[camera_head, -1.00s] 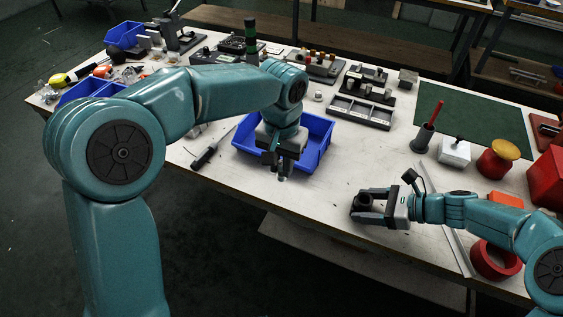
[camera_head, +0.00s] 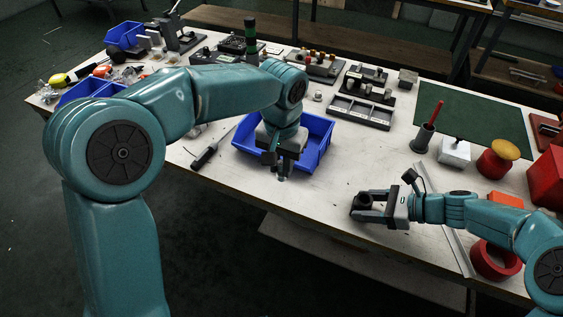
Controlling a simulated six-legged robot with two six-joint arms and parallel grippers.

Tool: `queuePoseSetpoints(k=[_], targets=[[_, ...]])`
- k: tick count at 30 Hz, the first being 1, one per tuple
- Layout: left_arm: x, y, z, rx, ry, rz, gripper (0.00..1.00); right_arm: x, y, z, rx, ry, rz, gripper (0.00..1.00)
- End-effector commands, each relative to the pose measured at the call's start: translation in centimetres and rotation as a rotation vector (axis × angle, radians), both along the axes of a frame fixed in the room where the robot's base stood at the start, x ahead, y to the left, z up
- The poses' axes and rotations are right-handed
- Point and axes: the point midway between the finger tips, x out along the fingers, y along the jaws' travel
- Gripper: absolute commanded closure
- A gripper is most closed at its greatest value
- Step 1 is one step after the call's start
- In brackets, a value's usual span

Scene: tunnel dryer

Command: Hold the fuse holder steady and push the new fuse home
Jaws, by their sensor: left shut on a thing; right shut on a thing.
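My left gripper (camera_head: 282,172) points down over the front edge of the blue bin (camera_head: 318,150), as seen from here. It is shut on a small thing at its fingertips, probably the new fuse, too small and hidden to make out. My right gripper (camera_head: 368,207) lies low over the white table near its front edge, pointing left. It is shut on a dark round piece (camera_head: 364,201), which looks like the fuse holder, between its fingers. The two grippers are well apart, with bare table between them.
A screwdriver (camera_head: 205,158) lies left of the blue bin. A grey compartment tray (camera_head: 362,112) stands behind. The table's front edge is close to both grippers.

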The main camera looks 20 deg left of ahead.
Motion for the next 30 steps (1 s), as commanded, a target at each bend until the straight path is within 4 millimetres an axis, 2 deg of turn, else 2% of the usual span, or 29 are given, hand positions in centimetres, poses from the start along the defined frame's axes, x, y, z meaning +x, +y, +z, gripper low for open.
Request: queuePoseSetpoints(k=[5,8,11,15,18,21,25,30], targets=[[0.2,-0.4,0.1,0.000,0.000,0.000,1.00,0.0,0.0,0.0,0.000,0.000,0.000,0.72],[1.3,-2.2,0.5,0.000,-0.002,0.002,1.00,0.0,0.0,0.0,0.000,0.000,0.000,0.72],[3.0,-5.8,1.3,-0.001,-0.003,0.010,1.00,0.0,0.0,0.0,0.000,0.000,0.000,0.72],[4.6,-11.7,2.4,0.000,-0.003,0.024,1.00,0.0,0.0,0.0,0.000,0.000,0.000,0.72],[5.0,-15.3,3.0,-0.001,-0.002,0.033,1.00,0.0,0.0,0.0,0.000,0.000,0.000,0.72],[5.1,-17.8,3.4,0.000,-0.003,0.042,1.00,0.0,0.0,0.0,0.000,0.000,0.000,0.72],[5.0,-19.3,3.6,0.000,-0.001,0.047,1.00,0.0,0.0,0.0,0.000,0.000,0.000,0.72],[5.0,-19.5,3.6,-0.001,-0.001,0.049,1.00,0.0,0.0,0.0,0.000,0.000,0.000,0.72]])
